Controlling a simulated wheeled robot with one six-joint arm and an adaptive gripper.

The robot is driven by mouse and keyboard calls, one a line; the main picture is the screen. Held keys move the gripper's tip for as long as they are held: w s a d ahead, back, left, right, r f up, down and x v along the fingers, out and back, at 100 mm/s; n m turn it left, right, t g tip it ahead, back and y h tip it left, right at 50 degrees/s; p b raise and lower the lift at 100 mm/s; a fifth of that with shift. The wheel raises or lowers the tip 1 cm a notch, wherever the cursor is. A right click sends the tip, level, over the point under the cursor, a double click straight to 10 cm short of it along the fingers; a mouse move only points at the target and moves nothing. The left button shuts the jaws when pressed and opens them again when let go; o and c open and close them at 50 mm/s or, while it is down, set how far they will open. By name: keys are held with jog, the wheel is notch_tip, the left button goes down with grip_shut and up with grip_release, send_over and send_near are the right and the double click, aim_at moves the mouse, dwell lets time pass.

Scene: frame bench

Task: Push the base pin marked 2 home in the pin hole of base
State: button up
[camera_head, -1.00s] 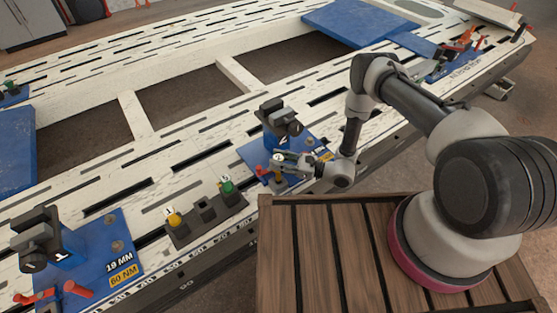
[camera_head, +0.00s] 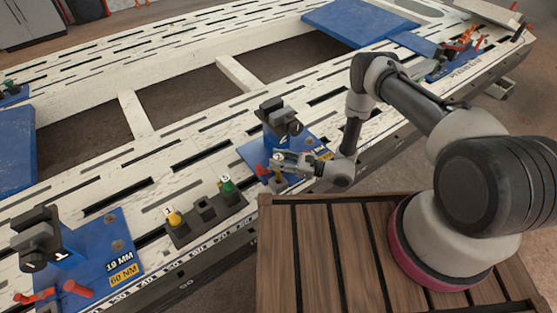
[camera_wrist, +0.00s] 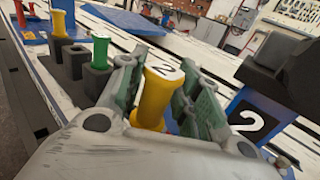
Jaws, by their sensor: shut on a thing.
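The yellow base pin marked 2 (camera_wrist: 158,98) stands upright between the fingers of my gripper (camera_wrist: 160,105) in the wrist view. My gripper (camera_head: 279,170) is shut on it, over the front part of the blue base plate (camera_head: 253,157) in the head view. The base carries a dark clamp tower whose blue face is marked 2 (camera_wrist: 248,119). The pin's lower end and the pin hole are hidden by the gripper, so I cannot tell how deep the pin sits.
A dark pin rack (camera_head: 183,238) left of the base holds a yellow pin marked 1 (camera_head: 173,217) and a green pin (camera_head: 227,186); its middle socket is empty. Another blue base marked 1 (camera_head: 100,245) is at the lower left. Red handles (camera_head: 262,171) lie close to my gripper.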

aim_at(278, 173)
jog(key=shift+f, duration=4)
jog(key=o, duration=1.3)
jog(key=shift+c, duration=0.2)
jog(key=v, duration=1.2)
